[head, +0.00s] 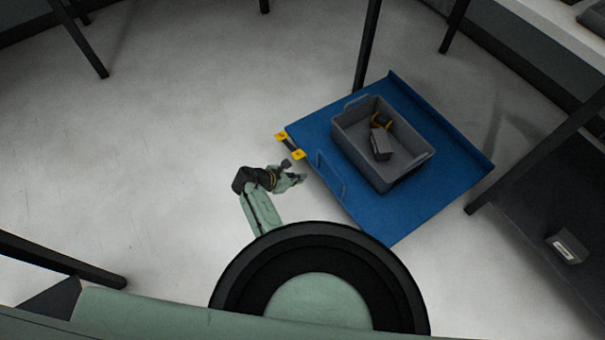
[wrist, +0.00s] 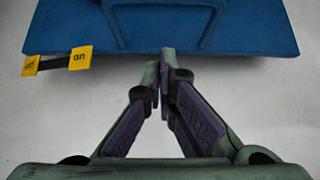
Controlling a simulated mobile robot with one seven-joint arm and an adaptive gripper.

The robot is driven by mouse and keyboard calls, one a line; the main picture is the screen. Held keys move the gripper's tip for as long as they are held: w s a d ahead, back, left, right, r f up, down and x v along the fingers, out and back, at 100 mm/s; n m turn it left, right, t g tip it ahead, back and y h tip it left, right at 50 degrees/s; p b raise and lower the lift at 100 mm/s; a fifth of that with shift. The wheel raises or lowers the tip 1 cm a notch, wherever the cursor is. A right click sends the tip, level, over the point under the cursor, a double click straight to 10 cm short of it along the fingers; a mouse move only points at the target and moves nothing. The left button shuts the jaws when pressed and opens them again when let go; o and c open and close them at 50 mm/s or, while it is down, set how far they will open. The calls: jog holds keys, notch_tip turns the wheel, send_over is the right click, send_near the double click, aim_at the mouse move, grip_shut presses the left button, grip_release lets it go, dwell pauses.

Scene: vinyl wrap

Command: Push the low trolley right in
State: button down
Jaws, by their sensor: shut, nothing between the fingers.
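The low trolley (head: 378,207) is a flat blue platform near the floor, lying at an angle right of centre in the head view. A handle loop (head: 331,176) is on its near left side. A grey bin (head: 362,166) stands on it. My gripper (head: 302,168) is just left of the trolley's near edge. In the wrist view my gripper (wrist: 164,62) is shut and empty, with its fingertips close to the blue trolley edge (wrist: 250,40). I cannot tell whether they touch. Yellow tabs (wrist: 80,58) marked "on" and "off" sit at the trolley's edge.
The grey bin holds a dark box (head: 381,145) and a yellow and black item (head: 383,121). Dark table legs (head: 367,50) stand behind and right of the trolley. A dark surface with a small box (head: 567,246) is at the right. The pale floor (head: 170,120) at left is clear.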

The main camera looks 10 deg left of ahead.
jog(key=w+d+f+b, duration=0.4)
jog(key=w+d+b, duration=0.2)
jog(key=d+b, duration=0.1)
jog(key=shift+w+d+f, duration=0.2)
jog(key=shift+w+d, duration=0.05)
jog(key=shift+d, duration=0.1)
